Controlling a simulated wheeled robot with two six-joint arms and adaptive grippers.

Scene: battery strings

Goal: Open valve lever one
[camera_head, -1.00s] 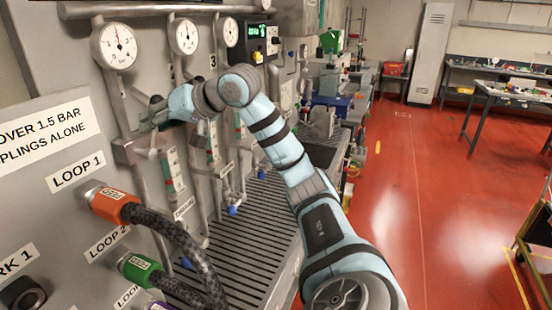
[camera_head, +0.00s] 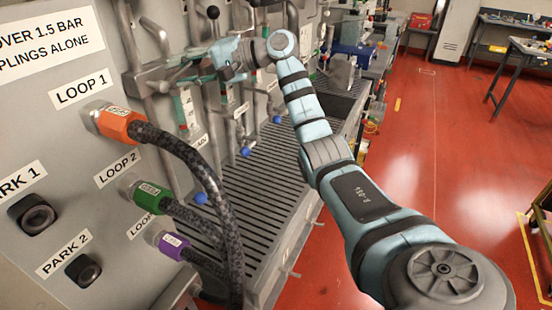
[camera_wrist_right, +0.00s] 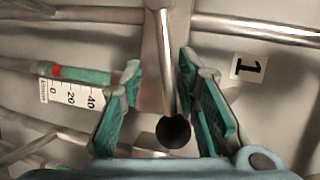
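Valve lever one is a metal rod with a black ball knob (camera_wrist_right: 173,131), beside a "1" label (camera_wrist_right: 249,68) in the right wrist view. My right gripper (camera_wrist_right: 158,66) is open, with one teal finger on each side of the rod. The right finger looks close to the rod; I cannot tell whether it touches. In the head view my right gripper (camera_head: 172,74) is at the pipes of the first line, and lever one is not clear there. My left gripper is not in view.
A flow tube (camera_wrist_right: 80,76) with a scale lies left of the fingers. Hoses with an orange coupling (camera_head: 114,123), a green coupling (camera_head: 144,191) and a purple coupling (camera_head: 170,244) leave the panel. A slatted drain tray (camera_head: 245,190) lies below. The red floor (camera_head: 430,150) at right is open.

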